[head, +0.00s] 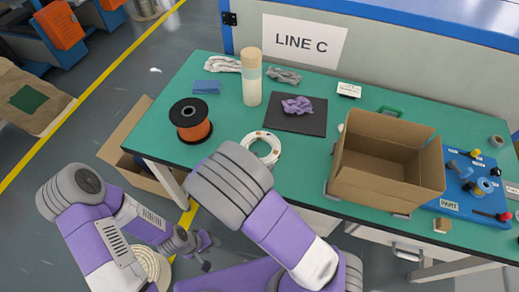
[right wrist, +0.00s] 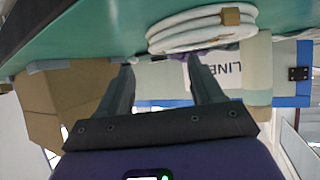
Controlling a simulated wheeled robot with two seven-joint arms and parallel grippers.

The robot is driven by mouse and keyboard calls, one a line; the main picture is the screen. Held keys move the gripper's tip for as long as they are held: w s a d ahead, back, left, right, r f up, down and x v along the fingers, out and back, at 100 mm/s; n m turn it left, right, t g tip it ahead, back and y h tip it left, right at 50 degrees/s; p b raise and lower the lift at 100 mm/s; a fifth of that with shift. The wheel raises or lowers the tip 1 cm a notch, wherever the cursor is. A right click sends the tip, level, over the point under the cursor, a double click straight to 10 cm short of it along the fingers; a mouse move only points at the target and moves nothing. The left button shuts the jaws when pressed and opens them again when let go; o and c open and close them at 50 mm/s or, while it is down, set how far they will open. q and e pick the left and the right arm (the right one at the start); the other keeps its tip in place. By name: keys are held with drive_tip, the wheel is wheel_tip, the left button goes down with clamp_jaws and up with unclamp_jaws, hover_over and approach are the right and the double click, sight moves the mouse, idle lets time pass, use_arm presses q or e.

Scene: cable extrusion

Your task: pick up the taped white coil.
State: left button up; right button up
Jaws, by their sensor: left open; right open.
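The white coil (head: 262,148) lies flat on the green table near its front edge, partly covered by my right arm in the head view. In the right wrist view, which is upside down, the coil (right wrist: 190,38) shows near the top with a brown piece of tape (right wrist: 231,16) around it. My left gripper (head: 198,250) hangs low in front of the table, open and away from the coil.
An orange spool (head: 191,127) stands left of the coil, and a pale cylinder (head: 252,85) behind it. A purple bundle (head: 297,105) lies on a dark mat (head: 307,124). An open cardboard box (head: 385,188) stands to the right, with a blue parts board (head: 455,203) beyond.

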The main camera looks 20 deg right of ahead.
sight(272, 157)
drive_tip(key=b+x, duration=0.2)
drive_tip(key=x, duration=0.4)
drive_tip(key=shift+f, duration=0.1)
drive_tip(key=c, duration=1.2)
